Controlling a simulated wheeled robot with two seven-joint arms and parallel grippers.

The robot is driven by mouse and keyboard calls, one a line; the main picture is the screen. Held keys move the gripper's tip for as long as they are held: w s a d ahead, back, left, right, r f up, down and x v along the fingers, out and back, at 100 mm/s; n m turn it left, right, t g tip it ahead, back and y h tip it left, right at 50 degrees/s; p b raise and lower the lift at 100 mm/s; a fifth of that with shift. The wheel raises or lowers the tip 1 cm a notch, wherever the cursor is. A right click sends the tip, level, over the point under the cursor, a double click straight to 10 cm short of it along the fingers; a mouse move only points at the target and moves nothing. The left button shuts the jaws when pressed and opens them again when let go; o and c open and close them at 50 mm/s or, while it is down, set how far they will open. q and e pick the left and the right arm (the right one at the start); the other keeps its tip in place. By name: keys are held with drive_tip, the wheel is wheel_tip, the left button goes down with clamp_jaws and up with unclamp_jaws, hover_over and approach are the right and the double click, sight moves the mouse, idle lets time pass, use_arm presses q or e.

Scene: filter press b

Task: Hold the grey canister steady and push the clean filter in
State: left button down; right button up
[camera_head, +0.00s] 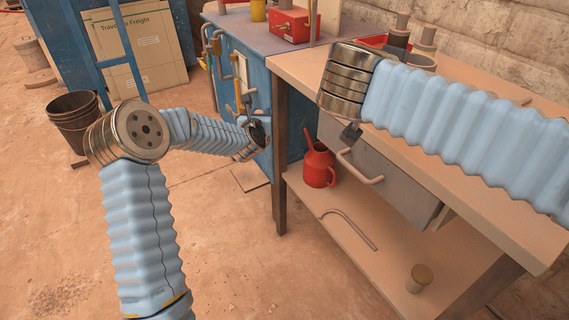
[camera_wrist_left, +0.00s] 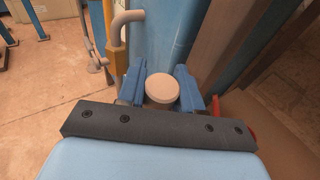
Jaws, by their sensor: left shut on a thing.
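My left gripper (camera_head: 254,133) is low against the front of the blue cabinet, small and dark in the head view. In the left wrist view my left gripper (camera_wrist_left: 162,88) has its blue fingers shut on a round pale knob-like end (camera_wrist_left: 162,88), close to the blue cabinet front. What this end belongs to is unclear. Grey cylindrical parts (camera_head: 400,28) stand on the bench behind my right arm. I cannot tell which is the canister or the filter. My right gripper is hidden.
The blue cabinet (camera_head: 229,88) carries bent handles and padlocks. The workbench (camera_head: 283,68) has a grey drawer (camera_head: 385,175) with a bent handle. A red watering can (camera_head: 319,165) and a tan can (camera_head: 419,278) are on its lower shelf.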

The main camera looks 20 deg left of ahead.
use_arm(q)
drive_tip(key=w+a+r+y, duration=0.1)
drive_tip(key=w+a+r, duration=0.3)
drive_tip(key=a+r, duration=0.8)
wheel_tip(320, 180, up, 17)
drive_tip(key=d+m+t+h, duration=0.2)
drive_tip(key=h, duration=0.1)
drive_tip(key=d+r+m+g+h, duration=0.1)
drive_tip(key=d+r+m+h, duration=0.4)
drive_tip(key=d, duration=0.8)
drive_tip(key=d+r+m+h, duration=0.2)
drive_tip(key=d+r+h, duration=0.3)
drive_tip(key=d, duration=0.8)
drive_tip(key=s+d+r+m+g+h, duration=0.2)
drive_tip(key=s+d+h, duration=0.1)
drive_tip(key=d, duration=0.4)
drive_tip(key=s+d+r+m+g+h, duration=0.3)
drive_tip(key=s+d, duration=0.2)
drive_tip(key=d, duration=0.2)
drive_tip(key=s+d+r+m+g+h, duration=0.2)
drive_tip(key=s+d+g+h, duration=0.1)
drive_tip(key=s+d, duration=0.2)
drive_tip(key=d, duration=0.2)
drive_tip(key=shift+d+r+m+h, duration=0.4)
use_arm(e)
drive_tip(key=x, duration=1.2)
